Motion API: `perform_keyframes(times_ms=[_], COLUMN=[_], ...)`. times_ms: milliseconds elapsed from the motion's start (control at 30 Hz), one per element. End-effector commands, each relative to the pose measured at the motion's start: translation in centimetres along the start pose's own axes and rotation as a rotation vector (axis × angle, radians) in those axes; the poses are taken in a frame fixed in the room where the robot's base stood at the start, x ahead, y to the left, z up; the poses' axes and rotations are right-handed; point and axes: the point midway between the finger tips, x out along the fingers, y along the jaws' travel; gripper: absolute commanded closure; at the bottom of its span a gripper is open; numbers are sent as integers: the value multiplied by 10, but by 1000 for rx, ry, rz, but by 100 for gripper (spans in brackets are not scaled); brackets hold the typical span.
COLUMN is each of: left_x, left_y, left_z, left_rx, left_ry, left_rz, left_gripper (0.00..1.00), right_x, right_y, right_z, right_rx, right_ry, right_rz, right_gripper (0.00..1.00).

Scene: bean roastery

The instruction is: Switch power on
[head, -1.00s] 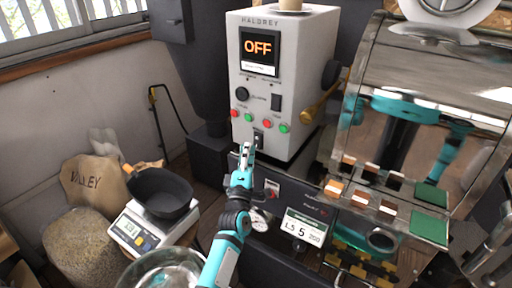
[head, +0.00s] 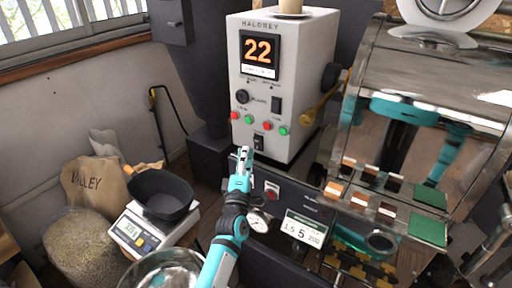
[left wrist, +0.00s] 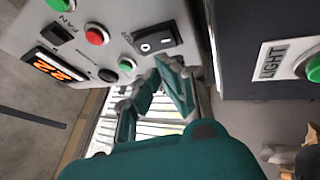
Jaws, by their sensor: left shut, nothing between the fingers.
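The white control box (head: 262,102) stands at the back, its display (head: 258,53) lit with an orange 22. A black rocker power switch (head: 258,141) sits low on its front. In the left wrist view the rocker (left wrist: 155,40) shows I and O marks in a dark frame. My left gripper (head: 244,154) is shut and empty, its tips just below and left of the switch in the head view. In the left wrist view the gripper (left wrist: 165,66) is close to the rocker, seemingly with a small gap. My right gripper is not in view.
A black dial (head: 242,96) and another black switch (head: 276,103) sit above. The metal roaster (head: 440,90) stands right. A scale (head: 140,232) with a black bowl (head: 160,193) and a sack (head: 95,183) are left.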

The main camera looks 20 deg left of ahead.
Motion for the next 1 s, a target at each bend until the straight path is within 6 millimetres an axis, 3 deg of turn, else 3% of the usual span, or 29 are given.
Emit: perform_keyframes(times_ms=[333,800,1000], left_x=[-2,-37,-40], left_y=[2,21,22], left_z=[-2,-20,-22], left_rx=[1,2,0], left_ry=[0,0,0], left_rz=[0,0,1], left_gripper=[100,100,100], right_x=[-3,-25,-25], right_y=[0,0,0], right_z=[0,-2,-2], right_rx=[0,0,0], right_ry=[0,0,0], right_rz=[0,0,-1], right_gripper=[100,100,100])
